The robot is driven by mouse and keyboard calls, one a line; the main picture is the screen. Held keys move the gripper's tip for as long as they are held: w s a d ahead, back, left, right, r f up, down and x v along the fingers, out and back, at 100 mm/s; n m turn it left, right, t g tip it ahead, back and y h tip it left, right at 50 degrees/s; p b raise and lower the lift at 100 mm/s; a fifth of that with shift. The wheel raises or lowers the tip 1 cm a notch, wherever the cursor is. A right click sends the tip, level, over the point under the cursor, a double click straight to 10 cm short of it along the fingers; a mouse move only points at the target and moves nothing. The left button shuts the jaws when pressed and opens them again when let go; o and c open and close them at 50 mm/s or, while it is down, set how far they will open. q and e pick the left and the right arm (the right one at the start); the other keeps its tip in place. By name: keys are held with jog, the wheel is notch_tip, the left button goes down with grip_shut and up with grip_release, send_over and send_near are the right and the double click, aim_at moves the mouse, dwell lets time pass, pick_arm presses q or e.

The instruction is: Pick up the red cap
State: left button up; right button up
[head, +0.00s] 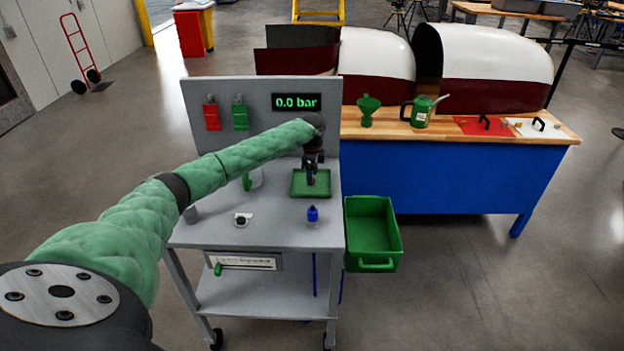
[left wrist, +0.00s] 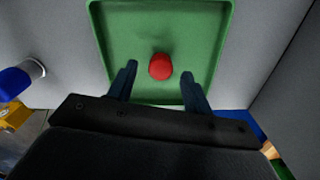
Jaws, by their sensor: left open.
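The red cap (left wrist: 161,66) lies in the green tray (left wrist: 205,20) in the left wrist view. The cap is small and round. In the head view the tray (head: 298,190) sits on the grey cart, and my gripper hides most of the cap. My left gripper (head: 312,178) points down over the tray. In the left wrist view its two dark fingers (left wrist: 157,83) are apart and empty, one to each side and a little short of the cap. My right gripper is not in view.
The grey cart (head: 265,232) has an upright back panel with a 0.0 bar display (head: 296,102). A blue bottle (head: 313,215) stands in front of the tray. A green bin (head: 372,234) hangs at the cart's right side. A blue workbench (head: 440,178) stands behind on the right.

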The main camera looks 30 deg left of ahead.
pick_arm(q)
jog(key=shift+s+f, duration=0.1)
jog(key=shift+f, duration=0.3)
jog(key=shift+a+f, duration=0.25)
jog(key=shift+f, duration=0.2)
jog(key=shift+d, duration=0.1)
jog(key=shift+c, duration=1.1)
grip_shut()
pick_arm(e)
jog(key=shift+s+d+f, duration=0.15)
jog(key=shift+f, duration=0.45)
pick_arm(q)
jog(key=shift+r, duration=0.1)
jog(key=shift+r, duration=0.15)
notch_tip(320, 180, up, 3)
jog(key=shift+f+b, duration=0.1)
jog(key=shift+b, duration=0.8)
jog(key=d+r+b, duration=0.3)
jog(key=d+r, duration=0.5)
jog(key=d, duration=0.3)
jog(key=shift+d+b, duration=0.3)
jog(key=shift+b, duration=0.1)
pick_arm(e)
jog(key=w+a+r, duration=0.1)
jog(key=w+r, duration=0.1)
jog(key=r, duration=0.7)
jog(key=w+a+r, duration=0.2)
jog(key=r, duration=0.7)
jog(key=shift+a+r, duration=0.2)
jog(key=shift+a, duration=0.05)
